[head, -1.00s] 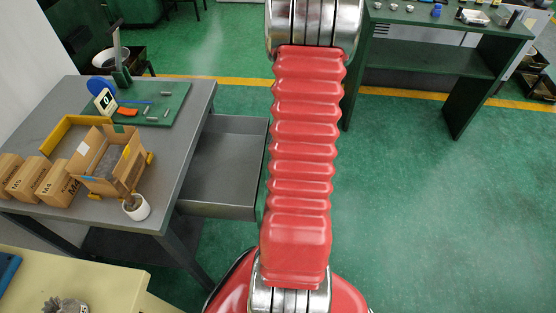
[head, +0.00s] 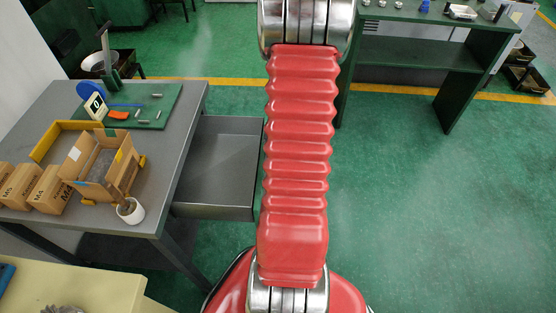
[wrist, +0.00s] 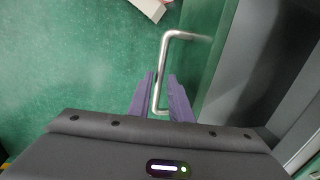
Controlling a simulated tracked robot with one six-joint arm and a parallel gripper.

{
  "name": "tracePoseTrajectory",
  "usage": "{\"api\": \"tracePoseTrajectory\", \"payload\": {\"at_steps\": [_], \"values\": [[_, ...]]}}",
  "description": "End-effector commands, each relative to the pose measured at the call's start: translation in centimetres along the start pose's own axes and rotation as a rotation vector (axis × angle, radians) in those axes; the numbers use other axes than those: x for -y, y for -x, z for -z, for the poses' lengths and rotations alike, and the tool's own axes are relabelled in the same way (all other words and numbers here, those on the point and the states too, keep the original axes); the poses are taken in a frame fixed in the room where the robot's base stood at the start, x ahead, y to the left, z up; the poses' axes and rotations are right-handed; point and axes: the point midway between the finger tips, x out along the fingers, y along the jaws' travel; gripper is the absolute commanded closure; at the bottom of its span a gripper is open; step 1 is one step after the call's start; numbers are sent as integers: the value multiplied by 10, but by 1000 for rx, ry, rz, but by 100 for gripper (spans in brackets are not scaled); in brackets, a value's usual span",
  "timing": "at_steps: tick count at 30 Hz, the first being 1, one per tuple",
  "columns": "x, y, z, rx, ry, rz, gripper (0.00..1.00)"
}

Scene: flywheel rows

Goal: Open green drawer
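A drawer (head: 215,170) with a grey inside stands well pulled out from the right side of the grey table in the head view. It looks empty. In the wrist view its green front (wrist: 206,55) bears a bent metal handle (wrist: 163,65). The grey inside shows to the right of the front. My gripper (wrist: 161,82) has its two purple fingers apart, one on each side of the handle bar. A narrow gap seems to show around the bar; I cannot tell if either finger touches it. My gripper is hidden in the head view.
A cream table (head: 75,285) is at front left. A green bench (head: 430,50) stands back right. Green floor between is clear.

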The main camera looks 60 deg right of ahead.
Motion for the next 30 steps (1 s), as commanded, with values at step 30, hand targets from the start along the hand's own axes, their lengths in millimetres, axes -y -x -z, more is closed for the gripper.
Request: {"api": "tracePoseTrajectory", "payload": {"at_steps": [30], "values": [[-1, 132, 0, -1, -1, -1, 82]]}}
